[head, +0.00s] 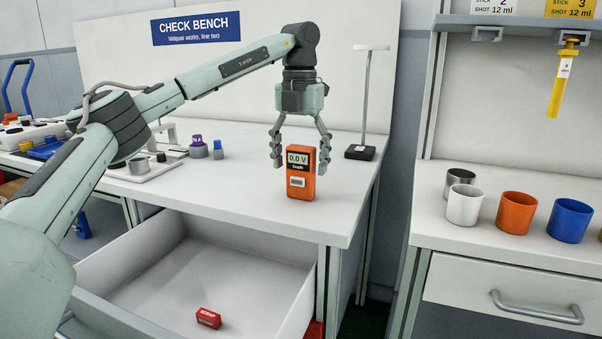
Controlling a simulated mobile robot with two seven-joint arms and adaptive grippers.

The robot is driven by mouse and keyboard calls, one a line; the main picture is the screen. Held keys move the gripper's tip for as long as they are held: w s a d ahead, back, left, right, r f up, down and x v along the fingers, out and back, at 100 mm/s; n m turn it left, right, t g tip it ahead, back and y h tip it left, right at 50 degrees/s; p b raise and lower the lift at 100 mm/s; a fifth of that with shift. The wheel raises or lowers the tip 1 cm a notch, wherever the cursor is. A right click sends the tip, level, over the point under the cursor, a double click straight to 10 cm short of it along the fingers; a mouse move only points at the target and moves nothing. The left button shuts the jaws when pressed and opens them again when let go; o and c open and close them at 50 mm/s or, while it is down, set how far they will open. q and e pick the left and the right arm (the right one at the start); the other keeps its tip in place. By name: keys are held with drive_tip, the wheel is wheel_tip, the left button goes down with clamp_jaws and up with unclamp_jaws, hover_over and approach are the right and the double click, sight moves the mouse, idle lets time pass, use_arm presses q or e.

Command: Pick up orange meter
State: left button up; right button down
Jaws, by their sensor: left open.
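The orange meter (301,186) stands upright on the white bench near its front right corner. Its display reads 0.0 V and a barcode label is on its front. My left gripper (300,163) points straight down above the meter. Its fingers are spread open, one to each side of the meter's upper part. I cannot tell whether either finger touches it. My right gripper is not in view.
An open white drawer (150,262) below the bench holds a small red block (208,318). A lamp-like stand (361,152) is right of the meter. Several cups, including an orange one (515,213), stand on the right counter. Small knobbed parts (198,150) sit at the left.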

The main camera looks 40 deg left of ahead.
sight(301, 176)
use_arm(q)
wheel_tip(301, 176, down, 4)
drive_tip(key=shift+d+r, duration=0.1)
drive_tip(key=shift+r, duration=0.1)
drive_tip(key=c, duration=1.4)
